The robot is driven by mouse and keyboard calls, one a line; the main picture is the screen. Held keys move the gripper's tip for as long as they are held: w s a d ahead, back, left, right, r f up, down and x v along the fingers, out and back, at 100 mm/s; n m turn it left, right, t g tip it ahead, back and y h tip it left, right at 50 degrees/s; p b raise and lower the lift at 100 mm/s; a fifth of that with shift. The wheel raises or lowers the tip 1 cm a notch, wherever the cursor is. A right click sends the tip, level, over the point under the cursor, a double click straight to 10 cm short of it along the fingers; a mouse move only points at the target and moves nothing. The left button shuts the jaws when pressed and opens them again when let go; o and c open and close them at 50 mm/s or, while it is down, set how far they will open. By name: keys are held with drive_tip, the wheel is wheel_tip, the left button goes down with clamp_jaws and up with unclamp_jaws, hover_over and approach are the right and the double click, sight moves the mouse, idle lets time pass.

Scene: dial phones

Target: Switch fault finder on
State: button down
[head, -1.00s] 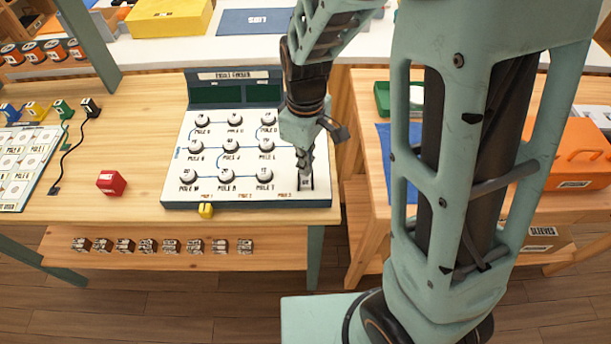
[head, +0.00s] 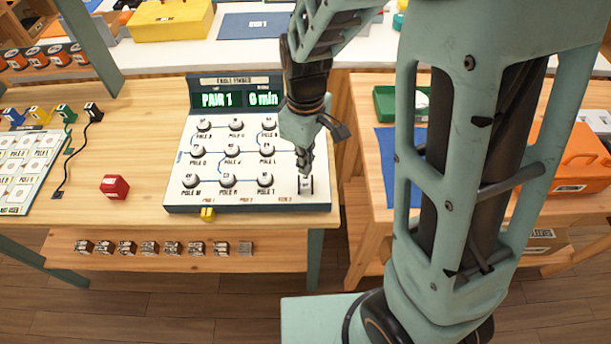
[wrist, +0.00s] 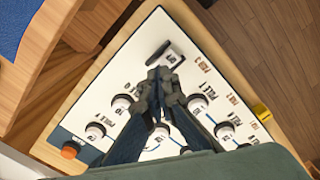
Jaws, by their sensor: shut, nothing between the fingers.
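The fault finder (head: 176,196) is a white sloped panel with several round knobs on the wooden table. Its upright display (head: 222,99) is lit green and reads "PAIR 1" and "0 min". A small rocker switch (head: 306,186) is at the panel's lower right corner; it also shows in the wrist view (wrist: 171,56). My gripper (head: 306,172) is shut and empty, pointing down with its tips right at the switch. In the wrist view my gripper (wrist: 158,75) lies close beside the switch. I cannot tell if the tips touch it.
A red cube (head: 115,186) and a card with cables (head: 28,165) are left of the panel. A yellow piece (head: 208,214) is at its front edge. Small blocks (head: 170,248) line the shelf below. A side table at right holds a green tray (head: 385,101) and orange case (head: 575,165).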

drive_tip(key=shift+r+p, duration=1.4)
drive_tip(key=shift+r, duration=0.75)
